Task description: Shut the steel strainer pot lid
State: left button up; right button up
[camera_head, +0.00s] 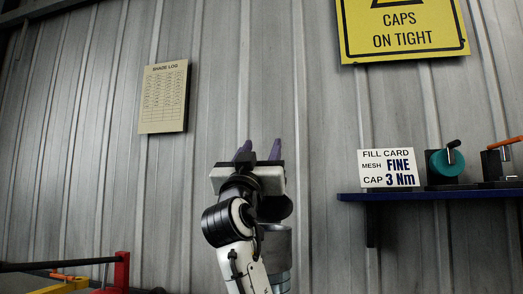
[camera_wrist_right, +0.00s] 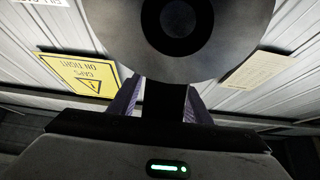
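The steel pot (camera_head: 278,246) shows as a grey cylinder low in the middle of the head view, partly hidden behind my right wrist. My right gripper (camera_head: 259,149) points up in front of the wall, its two purple fingers apart. In the right wrist view a grey round disc with a dark ring at its centre (camera_wrist_right: 180,20) fills the top, just beyond the fingers (camera_wrist_right: 160,100); it may be the pot or its lid. A dark piece shows between the fingers; I cannot tell whether they touch it. The lid's position is unclear. My left gripper is out of view.
A blue shelf (camera_head: 440,194) on the right carries a fill card (camera_head: 388,168), a teal round device (camera_head: 447,162) and an orange-handled device (camera_head: 497,163). Red (camera_head: 122,270) and yellow parts stand at lower left. Wall signs hang above. The wall between is bare.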

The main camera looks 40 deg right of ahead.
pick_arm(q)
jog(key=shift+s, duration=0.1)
pick_arm(e)
jog(key=shift+r, duration=0.1)
pick_arm(q)
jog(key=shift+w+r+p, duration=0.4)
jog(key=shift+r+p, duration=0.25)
jog(key=shift+p, duration=0.05)
pick_arm(e)
notch_tip(320, 180, up, 10)
